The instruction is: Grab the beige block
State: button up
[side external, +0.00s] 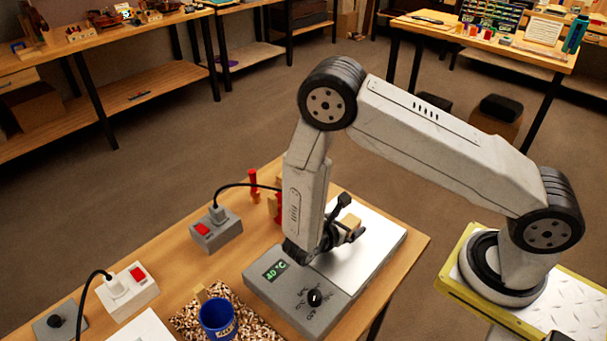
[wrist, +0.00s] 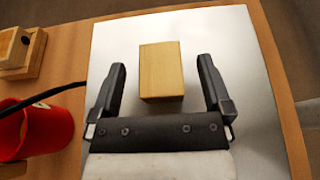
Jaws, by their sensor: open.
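The beige block (wrist: 161,70) lies on the pale metal plate (wrist: 240,80) of the hot plate device. In the wrist view it sits ahead of and between the two dark fingers of my gripper (wrist: 162,82), with a gap on each side. My gripper is open and empty. In the side external view my gripper (side external: 343,232) is low over the plate, and the beige block (side external: 350,222) shows partly behind its fingers. The exact height of the fingers above the plate is hard to tell.
The device's grey front (side external: 300,292) reads 40 °C. A red cup (wrist: 45,135) and a wooden piece (wrist: 20,48) stand left of the plate in the wrist view. A blue mug (side external: 218,320), a grey socket box (side external: 215,232) and a white one (side external: 130,285) stand leftward.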

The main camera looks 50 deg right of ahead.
jog(key=shift+x, duration=0.75)
jog(key=c, duration=1.3)
jog(key=shift+r, duration=0.15)
jog(key=shift+c, duration=0.2)
jog(key=shift+r, duration=0.75)
jog(key=s+a+r, duration=0.1)
jog(key=s+r, duration=1)
jog(key=s, duration=0.3)
jog(key=shift+a, duration=0.3)
jog(key=shift+w+r, duration=0.1)
